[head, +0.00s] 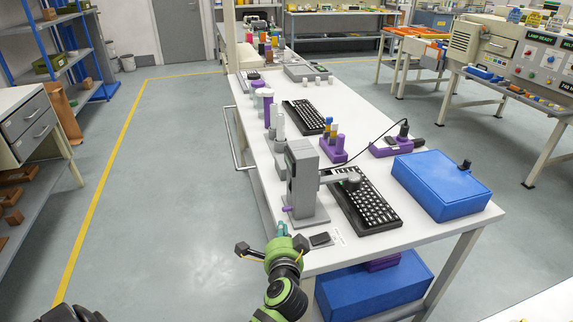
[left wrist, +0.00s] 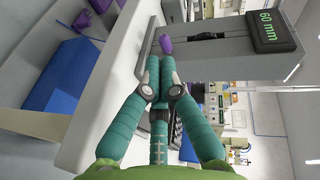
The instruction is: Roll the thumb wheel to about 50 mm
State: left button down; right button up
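The grey device (head: 305,185) stands upright at the near left end of the white table. Its purple thumb wheel (head: 288,209) sticks out low on its left side. In the left wrist view the purple wheel (left wrist: 167,44) lies just beyond my fingertips; I cannot tell if they touch. The dark display (left wrist: 270,32) on the device reads 60 mm in green. My left gripper (head: 282,229) is close below the wheel at the table edge. Its teal fingers (left wrist: 158,62) come together at the tips and look shut, with nothing seen between them.
A black keyboard (head: 364,203) lies under the device's arm. A blue box (head: 440,184) sits right of it. A small black item (head: 320,239) lies near the front edge. Purple holders (head: 333,148) and grey cylinders (head: 279,122) stand farther back. The floor left of the table is clear.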

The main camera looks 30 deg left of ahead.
aim_at(290, 162)
pick_arm(q)
jog(key=w+a+r+m+t, duration=0.1)
jog(key=w, duration=0.1)
jog(key=w+a+r+m, duration=0.1)
jog(key=w+a+r, duration=0.1)
jog(key=w, duration=0.1)
jog(key=w+a+r+m+t+y, duration=0.1)
jog(key=w+r, duration=0.1)
jog(key=w, duration=0.1)
jog(key=shift+w+a+r+t, duration=0.15)
jog(key=shift+a+t, duration=0.15)
jog(key=shift+a, duration=0.05)
jog(key=shift+a+r, duration=0.1)
jog(key=shift+r, duration=0.1)
pick_arm(e)
jog(key=shift+d+f, duration=0.2)
jog(key=shift+d, duration=0.35)
pick_arm(q)
jog(key=shift+r, duration=0.1)
pick_arm(e)
jog(key=shift+a, duration=0.1)
pick_arm(q)
jog(key=shift+w+r+b, duration=0.1)
jog(key=shift+b, duration=0.3)
pick_arm(e)
jog(key=shift+f, duration=0.2)
